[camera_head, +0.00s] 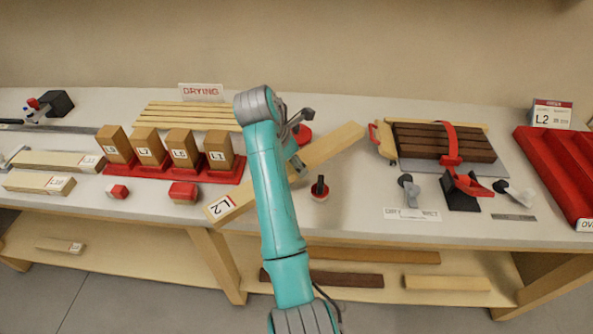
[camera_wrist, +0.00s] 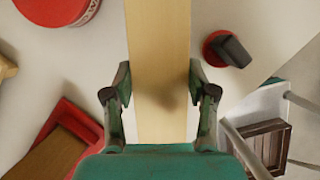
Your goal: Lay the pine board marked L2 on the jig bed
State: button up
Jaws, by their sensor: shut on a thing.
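The pine board marked L2 (camera_head: 335,150) is a long pale plank held slantwise above the bench, its labelled end low at the left. My gripper (camera_head: 297,152) is shut on it near the middle, and my arm hides part of the board. In the wrist view the board (camera_wrist: 158,45) runs up between the two fingers of my gripper (camera_wrist: 160,85). What looks like the jig bed (camera_head: 487,170) is a grey plate at the right, apart from the board. Dark brown slats (camera_head: 415,142) lie there beneath a red strap, with pale wood strips beside them.
A red rack (camera_head: 170,173) holds several upright labelled blocks at the left, before pale slats by a DRYING sign (camera_head: 201,91). A black-handled red object (camera_head: 319,190) stands near the board. Toggle clamps (camera_head: 464,188) stand before the jig. A red tray (camera_head: 560,165) and L2 card (camera_head: 552,115) are far right.

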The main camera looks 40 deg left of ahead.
jog(key=shift+f, duration=2.25)
jog(key=o, duration=1.5)
jog(key=shift+f, duration=0.1)
jog(key=shift+o, duration=0.2)
